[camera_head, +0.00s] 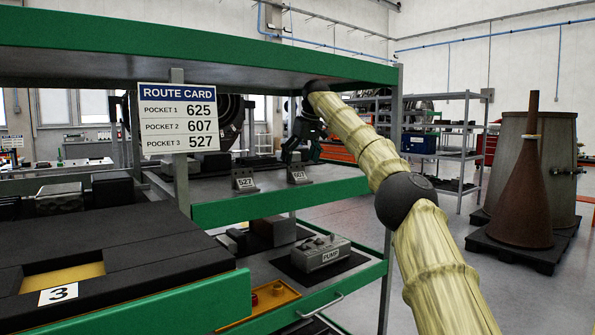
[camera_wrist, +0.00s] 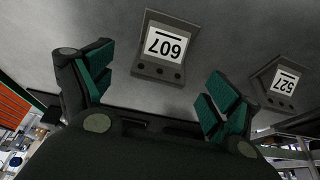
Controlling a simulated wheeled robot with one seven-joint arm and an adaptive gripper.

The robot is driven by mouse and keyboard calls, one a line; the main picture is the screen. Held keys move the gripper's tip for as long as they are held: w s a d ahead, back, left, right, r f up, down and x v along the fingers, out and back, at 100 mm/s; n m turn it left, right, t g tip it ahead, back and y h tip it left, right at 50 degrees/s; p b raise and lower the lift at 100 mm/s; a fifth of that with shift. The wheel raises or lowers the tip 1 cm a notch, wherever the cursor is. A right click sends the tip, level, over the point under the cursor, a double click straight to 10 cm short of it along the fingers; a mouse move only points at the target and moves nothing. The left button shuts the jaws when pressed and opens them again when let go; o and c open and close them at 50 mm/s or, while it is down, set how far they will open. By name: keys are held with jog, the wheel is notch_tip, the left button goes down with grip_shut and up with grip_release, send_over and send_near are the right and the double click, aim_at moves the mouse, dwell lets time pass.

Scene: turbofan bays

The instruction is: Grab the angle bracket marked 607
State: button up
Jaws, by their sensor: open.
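The angle bracket marked 607 (camera_head: 298,174) stands on the middle green-edged shelf, a dark grey piece with a white label. In the wrist view the 607 bracket (camera_wrist: 160,68) shows its label upside down, ahead of the gap between my fingers and toward the top of the picture. My gripper (camera_wrist: 158,86) is open and empty, its green-padded fingers spread apart. In the head view my gripper (camera_head: 292,152) is small and dark, just above and behind the 607 bracket. Whether it touches the bracket cannot be told.
A similar bracket marked 527 (camera_head: 244,180) stands to the left; it also shows in the wrist view (camera_wrist: 281,86). A route card (camera_head: 177,118) hangs on a post. The upper shelf (camera_head: 200,50) lies overhead. A pump (camera_head: 320,253) sits on the shelf below.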

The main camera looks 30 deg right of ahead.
aim_at(296, 164)
jog(key=shift+w+r+p, duration=0.15)
jog(key=shift+w+p, duration=0.55)
jog(key=shift+p, duration=0.35)
jog(key=shift+x, duration=1.05)
jog(key=shift+w+f, duration=0.25)
jog(key=shift+f, duration=0.45)
jog(key=shift+r, duration=0.1)
jog(key=c, duration=1.2)
